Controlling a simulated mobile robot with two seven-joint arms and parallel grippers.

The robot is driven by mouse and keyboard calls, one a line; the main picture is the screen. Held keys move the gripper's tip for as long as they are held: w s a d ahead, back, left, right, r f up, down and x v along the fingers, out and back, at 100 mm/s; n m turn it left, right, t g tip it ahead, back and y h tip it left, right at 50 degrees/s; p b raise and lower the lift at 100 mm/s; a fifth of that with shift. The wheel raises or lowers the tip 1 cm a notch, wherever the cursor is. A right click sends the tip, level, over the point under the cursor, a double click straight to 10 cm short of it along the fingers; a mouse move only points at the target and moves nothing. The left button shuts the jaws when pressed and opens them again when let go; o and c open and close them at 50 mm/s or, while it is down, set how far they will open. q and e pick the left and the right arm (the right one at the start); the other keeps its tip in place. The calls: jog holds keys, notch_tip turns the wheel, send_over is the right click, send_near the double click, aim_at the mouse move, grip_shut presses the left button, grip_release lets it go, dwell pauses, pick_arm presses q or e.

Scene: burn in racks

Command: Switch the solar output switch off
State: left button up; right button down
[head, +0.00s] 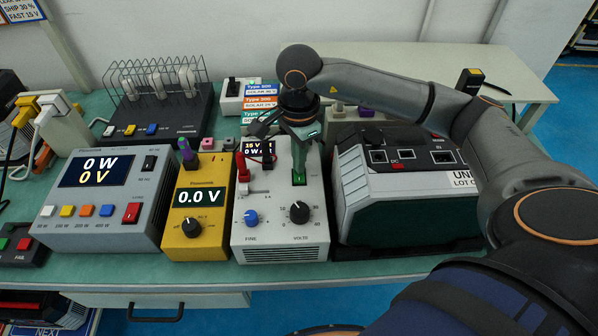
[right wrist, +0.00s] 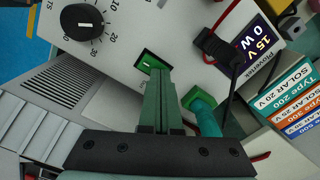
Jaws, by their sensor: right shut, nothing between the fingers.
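The solar output switch is a small green rocker on the sloped top of the white solar supply box (head: 253,185). It shows in the right wrist view (right wrist: 148,62), partly covered by my fingertips. My right gripper (head: 299,168) is shut and empty, pointing down at this rocker. In the right wrist view its closed green fingers (right wrist: 157,75) reach the rocker's edge; they look in contact or very close. The box's display (right wrist: 258,42) is lit and reads 0 W. My left gripper is not in view.
A black voltage knob (head: 299,212) and blue fine knob (head: 251,218) are below the switch. A yellow meter (head: 190,246) is left, a dark power station (head: 400,215) right.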

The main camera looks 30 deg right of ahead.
jog(key=shift+r+p, duration=2)
jog(key=shift+r, duration=1.45)
jog(key=shift+s+f, duration=0.1)
